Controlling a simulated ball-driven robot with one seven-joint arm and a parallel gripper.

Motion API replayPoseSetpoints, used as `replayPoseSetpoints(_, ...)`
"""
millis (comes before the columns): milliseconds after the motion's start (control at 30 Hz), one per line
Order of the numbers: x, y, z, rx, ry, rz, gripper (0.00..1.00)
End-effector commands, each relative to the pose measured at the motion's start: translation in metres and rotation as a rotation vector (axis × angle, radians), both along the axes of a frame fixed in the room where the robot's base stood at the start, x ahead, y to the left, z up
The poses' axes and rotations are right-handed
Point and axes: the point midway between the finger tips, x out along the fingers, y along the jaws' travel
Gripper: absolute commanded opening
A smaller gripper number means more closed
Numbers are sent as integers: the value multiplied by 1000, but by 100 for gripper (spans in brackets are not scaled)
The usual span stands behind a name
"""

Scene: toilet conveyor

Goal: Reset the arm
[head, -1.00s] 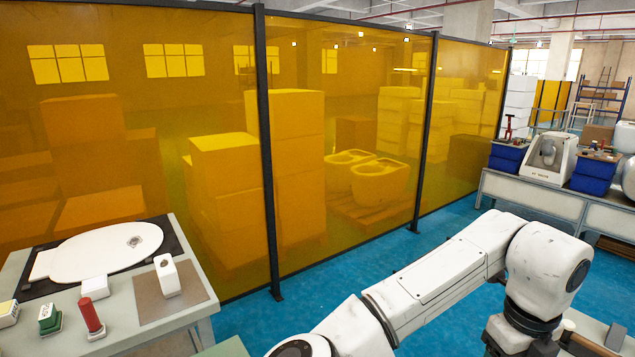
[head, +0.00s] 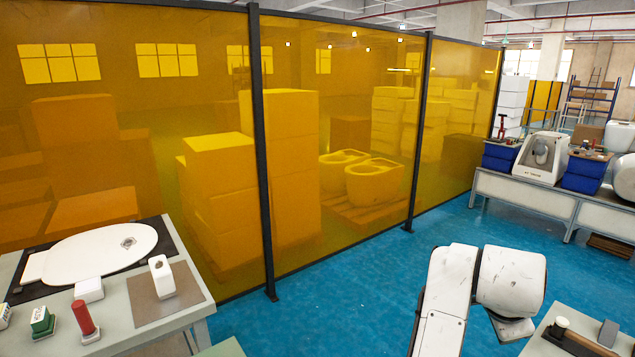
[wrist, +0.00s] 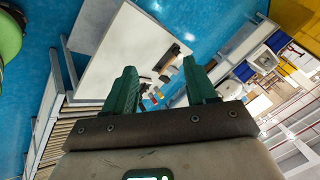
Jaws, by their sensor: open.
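My arm (head: 445,300) shows at the lower right of the head view, bent, with its end out of that picture. My gripper (wrist: 163,92) fills the lower middle of the wrist view. Its two green fingers stand apart with nothing between them. Beyond the fingers, the wrist view shows a light table (wrist: 125,55) with several small items near its edge, apart from the fingers. The picture there is strongly tilted.
A workbench (head: 195,322) at the left holds a white toilet lid (head: 95,255), a red-handled stamp (head: 83,318) and small blocks. Amber screens (head: 340,130) stand behind. Another bench (head: 525,190) with blue bins (head: 585,172) is at the right. Blue floor (head: 350,270) between is clear.

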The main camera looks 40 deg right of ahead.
Motion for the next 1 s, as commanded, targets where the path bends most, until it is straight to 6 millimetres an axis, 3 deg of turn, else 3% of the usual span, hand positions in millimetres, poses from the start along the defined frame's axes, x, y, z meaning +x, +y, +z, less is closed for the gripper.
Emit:
replayPoseSetpoints(167, 23, 21, -32, -85, 244, 456, 56)
replayPoseSetpoints(267, 33, 44, -60, -101, 376, 719, 56)
replayPoseSetpoints(400, 35, 88, -109, -91, 543, 1096, 56)
replayPoseSetpoints(567, 14, 155, -173, -27, 685, 1538, 56)
replayPoseSetpoints(700, -18, 215, -218, 50, 734, 1874, 56)
replayPoseSetpoints(833, -43, 253, -240, 101, 733, 2069, 56)
replayPoseSetpoints(1000, -57, 272, -250, 128, 725, 2165, 56)
